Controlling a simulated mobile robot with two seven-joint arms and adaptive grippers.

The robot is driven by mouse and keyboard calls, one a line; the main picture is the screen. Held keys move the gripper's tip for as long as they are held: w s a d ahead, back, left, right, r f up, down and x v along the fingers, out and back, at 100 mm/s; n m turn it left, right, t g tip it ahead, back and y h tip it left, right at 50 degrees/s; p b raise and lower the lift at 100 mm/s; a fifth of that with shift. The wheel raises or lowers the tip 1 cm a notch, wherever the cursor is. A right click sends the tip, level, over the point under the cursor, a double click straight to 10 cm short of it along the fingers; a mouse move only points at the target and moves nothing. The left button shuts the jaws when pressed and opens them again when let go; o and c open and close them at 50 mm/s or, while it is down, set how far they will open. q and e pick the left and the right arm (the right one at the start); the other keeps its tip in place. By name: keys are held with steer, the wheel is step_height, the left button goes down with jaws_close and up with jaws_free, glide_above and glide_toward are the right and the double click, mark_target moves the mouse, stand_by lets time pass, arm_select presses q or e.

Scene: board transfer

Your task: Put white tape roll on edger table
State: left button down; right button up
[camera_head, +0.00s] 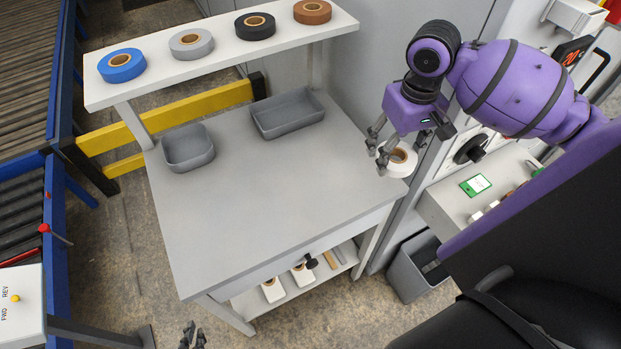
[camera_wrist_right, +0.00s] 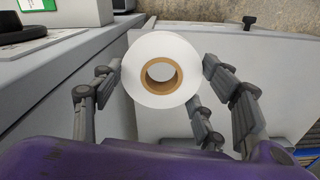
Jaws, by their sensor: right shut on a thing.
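The white tape roll (camera_head: 402,160) has a brown core and is held in my right gripper (camera_head: 381,150) by the right edge of the grey-topped table (camera_head: 270,200). In the right wrist view the roll (camera_wrist_right: 162,48) sits between the fingers of the gripper (camera_wrist_right: 165,85), its round face towards the camera. The roll appears raised and clear of the surfaces. Only the fingertips of my left gripper (camera_head: 193,337) show, at the bottom edge of the head view. They look apart and empty. No label shows which surface is the edger table.
A raised shelf (camera_head: 222,52) carries blue, grey, black and brown rolls. Two grey bins (camera_head: 188,148) (camera_head: 287,113) stand on the table's far part; its middle and front are clear. A white bench (camera_head: 440,205) with a green-framed device is at right. A grey waste bin (camera_head: 415,268) stands below.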

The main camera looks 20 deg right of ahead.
steer(key=w+a+f, duration=0.3)
steer(key=w+a, duration=0.2)
glide_above(337, 177)
steer(key=f, duration=0.3)
steer(key=s+f, duration=0.1)
steer(key=f, duration=0.1)
steer(key=shift+d, duration=0.4)
steer(key=shift+w+a+f, duration=0.25)
steer(key=shift+w+f, duration=0.05)
steer(key=shift+f, duration=0.05)
steer(key=shift+w+a+f, duration=0.15)
steer(key=shift+f, duration=1.6)
steer(key=shift+f, duration=0.1)
steer(key=o, duration=1.2)
step_height(337, 177, up, 12)
